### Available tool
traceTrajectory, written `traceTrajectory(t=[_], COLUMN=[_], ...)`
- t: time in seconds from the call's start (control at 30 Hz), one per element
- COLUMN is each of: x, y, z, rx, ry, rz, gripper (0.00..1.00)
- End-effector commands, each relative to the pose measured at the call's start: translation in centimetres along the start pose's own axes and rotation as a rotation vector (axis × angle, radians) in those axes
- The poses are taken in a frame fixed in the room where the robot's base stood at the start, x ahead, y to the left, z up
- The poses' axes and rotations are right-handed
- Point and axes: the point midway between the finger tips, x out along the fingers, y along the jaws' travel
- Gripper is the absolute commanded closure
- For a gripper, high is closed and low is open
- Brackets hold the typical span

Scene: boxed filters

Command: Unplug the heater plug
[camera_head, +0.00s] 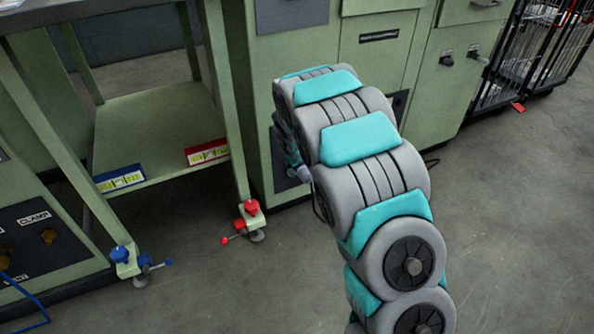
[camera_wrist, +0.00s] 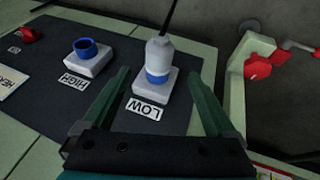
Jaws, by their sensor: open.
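In the wrist view, a grey plug (camera_wrist: 158,50) with a black cord (camera_wrist: 170,17) sits in a pale square socket (camera_wrist: 168,84) with a blue ring, above the label LOW (camera_wrist: 145,109). A second socket (camera_wrist: 88,59), with a blue ring and the label HIGH (camera_wrist: 74,81), is empty to its left. My gripper (camera_wrist: 161,76) is open, its two green fingers pointing at the panel, one on each side of the plugged-in socket in the picture. I cannot tell whether they touch the plug. In the head view my arm hides most of this panel.
The dark panel also has a red knob (camera_wrist: 28,34) and a partly visible HEATER label (camera_wrist: 10,80). A green table (camera_head: 160,120) with red (camera_head: 251,207) and blue (camera_head: 121,254) foot knobs stands left of my arm. Floor at right (camera_head: 510,220) is clear.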

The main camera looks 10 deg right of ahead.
Motion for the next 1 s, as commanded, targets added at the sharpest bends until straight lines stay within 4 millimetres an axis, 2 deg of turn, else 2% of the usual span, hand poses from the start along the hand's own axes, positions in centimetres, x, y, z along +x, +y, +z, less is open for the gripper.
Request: traceTrajectory(t=[0.17, 0.6, 0.97, 1.0], x=[1.2, 6.8, 7.5, 7.5], y=[0.1, 0.0, 0.1, 0.1], z=[0.1, 0.2, 0.1, 0.1], rx=[0.0, 0.001, 0.001, 0.001], ry=[-0.002, -0.005, -0.002, -0.002], rz=[0.0, -0.001, 0.001, 0.0], gripper=[0.08, 0.08, 0.08, 0.1])
